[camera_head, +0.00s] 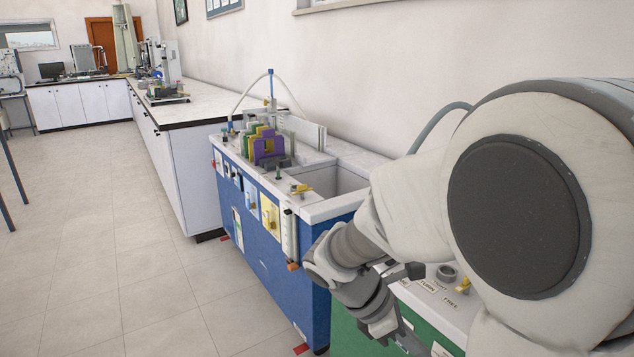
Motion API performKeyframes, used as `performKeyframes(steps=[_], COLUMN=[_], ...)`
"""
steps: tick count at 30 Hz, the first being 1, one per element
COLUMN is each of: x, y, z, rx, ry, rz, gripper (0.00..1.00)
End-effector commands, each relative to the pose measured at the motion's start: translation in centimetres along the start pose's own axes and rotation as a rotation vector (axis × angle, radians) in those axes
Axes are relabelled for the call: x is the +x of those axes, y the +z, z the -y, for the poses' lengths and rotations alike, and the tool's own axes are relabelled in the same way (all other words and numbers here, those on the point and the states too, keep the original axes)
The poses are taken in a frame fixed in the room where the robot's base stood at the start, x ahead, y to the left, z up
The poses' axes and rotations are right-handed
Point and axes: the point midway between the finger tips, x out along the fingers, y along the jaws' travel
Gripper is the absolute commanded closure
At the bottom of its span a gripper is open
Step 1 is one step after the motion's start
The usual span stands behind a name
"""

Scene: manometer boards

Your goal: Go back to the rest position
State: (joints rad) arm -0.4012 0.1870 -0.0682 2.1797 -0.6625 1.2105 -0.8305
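My arm fills the right side of the head view, with its large round joint close to the camera. My gripper (398,336) hangs low at the end of the arm, near the bottom edge of the view. It is in front of the green unit (430,316) and to the right of the blue bench (270,245). Its fingertips are small and partly hidden, so I cannot tell whether it is open or shut. I see no object clearly held in it.
The blue bench carries coloured panels (268,147), a yellow valve (301,188) and an open basin (335,182). Yellow-handled fittings (463,285) stand on the green unit, close to my arm. A long white counter (205,105) runs behind. The tiled floor (110,250) at left is clear.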

Motion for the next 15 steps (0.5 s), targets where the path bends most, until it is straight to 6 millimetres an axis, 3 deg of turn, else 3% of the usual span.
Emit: performKeyframes(steps=[4,15], x=[-1.2,-4.8], y=[1.6,3.6], z=[2.3,7.1], rx=[0.283,0.972], ry=[0.002,-0.035], rz=[-0.165,-0.567], gripper=[1.00,1.00])
